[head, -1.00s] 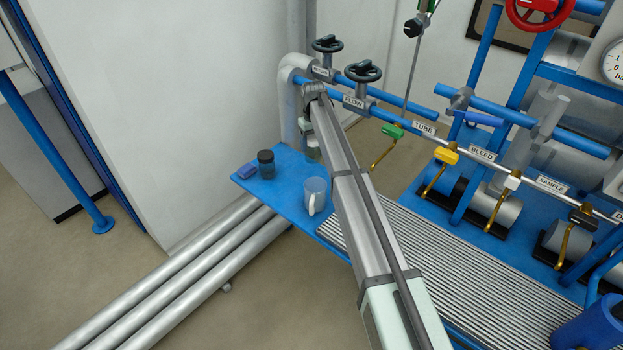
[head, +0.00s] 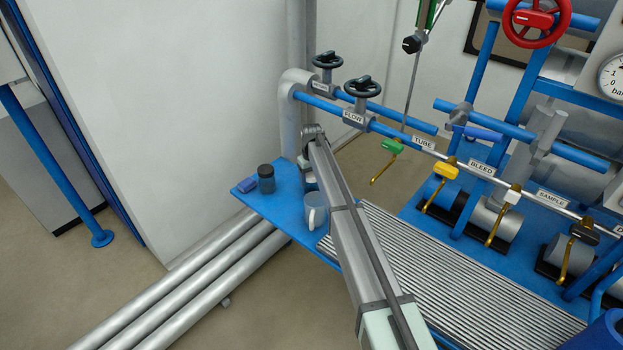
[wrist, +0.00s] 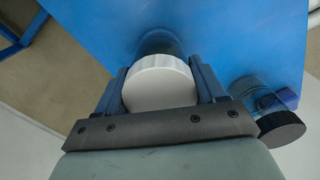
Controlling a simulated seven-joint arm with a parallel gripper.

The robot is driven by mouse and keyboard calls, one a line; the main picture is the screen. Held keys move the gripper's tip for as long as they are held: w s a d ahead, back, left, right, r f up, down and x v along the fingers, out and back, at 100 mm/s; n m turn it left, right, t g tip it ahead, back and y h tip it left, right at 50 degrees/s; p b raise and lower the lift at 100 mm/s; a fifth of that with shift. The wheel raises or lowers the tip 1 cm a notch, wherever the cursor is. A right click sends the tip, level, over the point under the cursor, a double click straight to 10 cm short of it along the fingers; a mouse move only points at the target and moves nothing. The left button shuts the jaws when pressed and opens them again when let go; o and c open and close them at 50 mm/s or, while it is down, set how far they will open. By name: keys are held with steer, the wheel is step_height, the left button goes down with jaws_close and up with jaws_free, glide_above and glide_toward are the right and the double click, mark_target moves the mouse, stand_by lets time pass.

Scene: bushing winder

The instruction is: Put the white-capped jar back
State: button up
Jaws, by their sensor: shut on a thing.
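The white-capped jar shows in the wrist view with its white cap (wrist: 160,84) between the two dark blue fingers of my gripper (wrist: 161,75). My gripper is shut on it. The jar's darker, see-through body shows just past the cap, over the blue shelf (wrist: 235,35). In the head view my gripper (head: 306,164) is over the back right part of the blue shelf (head: 285,215), and my arm hides most of the jar (head: 310,182). I cannot tell whether the jar's base touches the shelf.
A dark-capped jar (head: 266,179) and a small blue object (head: 247,185) stand left of my gripper in the head view. A clear mug (head: 315,210) stands in front of it, close to my arm. Pipes with black handwheels (head: 363,88) run behind.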

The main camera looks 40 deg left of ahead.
steer(key=shift+f, duration=0.15)
steer(key=o, duration=1)
steer(key=shift+o, duration=0.2)
step_height(320, 180, up, 12)
steer(key=shift+r, duration=0.2)
stand_by(0.3)
